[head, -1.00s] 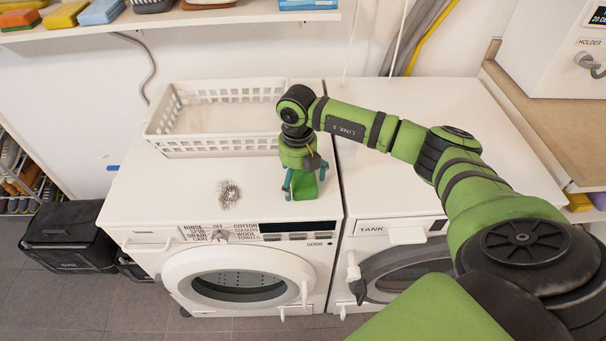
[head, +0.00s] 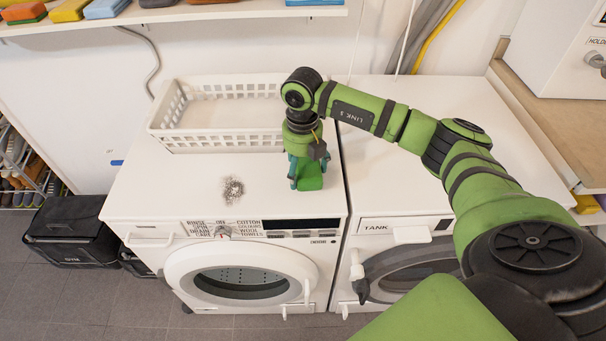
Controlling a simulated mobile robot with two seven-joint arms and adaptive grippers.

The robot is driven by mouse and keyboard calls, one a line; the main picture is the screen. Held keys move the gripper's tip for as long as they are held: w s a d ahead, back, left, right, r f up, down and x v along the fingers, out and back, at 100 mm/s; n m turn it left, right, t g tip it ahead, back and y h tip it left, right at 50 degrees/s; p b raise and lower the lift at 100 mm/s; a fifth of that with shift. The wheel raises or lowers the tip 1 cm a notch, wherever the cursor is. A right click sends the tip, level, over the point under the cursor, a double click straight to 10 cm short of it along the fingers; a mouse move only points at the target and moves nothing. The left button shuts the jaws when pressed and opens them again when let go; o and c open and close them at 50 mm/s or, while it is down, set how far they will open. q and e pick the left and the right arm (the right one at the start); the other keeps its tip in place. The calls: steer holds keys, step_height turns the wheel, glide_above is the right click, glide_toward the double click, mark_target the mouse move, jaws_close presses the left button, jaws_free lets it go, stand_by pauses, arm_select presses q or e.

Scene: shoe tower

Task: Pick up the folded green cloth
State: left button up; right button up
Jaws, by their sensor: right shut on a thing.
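The folded green cloth (head: 311,179) is on top of the left white washing machine, near its right front corner. My right gripper (head: 308,183) points down over it, with its teal fingers on either side of the cloth, shut on it. The cloth's upper part is hidden by the gripper. I cannot tell whether the cloth touches the machine top or is slightly above it. My left gripper is not in view.
A white plastic basket (head: 222,142) stands behind the gripper on the same machine. A grey wire scourer (head: 232,188) lies to the left. A second machine (head: 440,130) adjoins on the right, its top mostly clear. A shelf (head: 200,13) hangs above.

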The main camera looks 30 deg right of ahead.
steer(key=s+a+r+b, duration=0.2)
steer(key=s+a+r, duration=0.1)
steer(key=s+r, duration=0.5)
steer(key=s, duration=0.3)
steer(key=shift+a+r+b, duration=0.15)
steer(key=shift+r+b, duration=0.05)
steer(key=shift+b, duration=0.2)
steer(key=shift+s, duration=0.1)
steer(key=shift+o, duration=0.7)
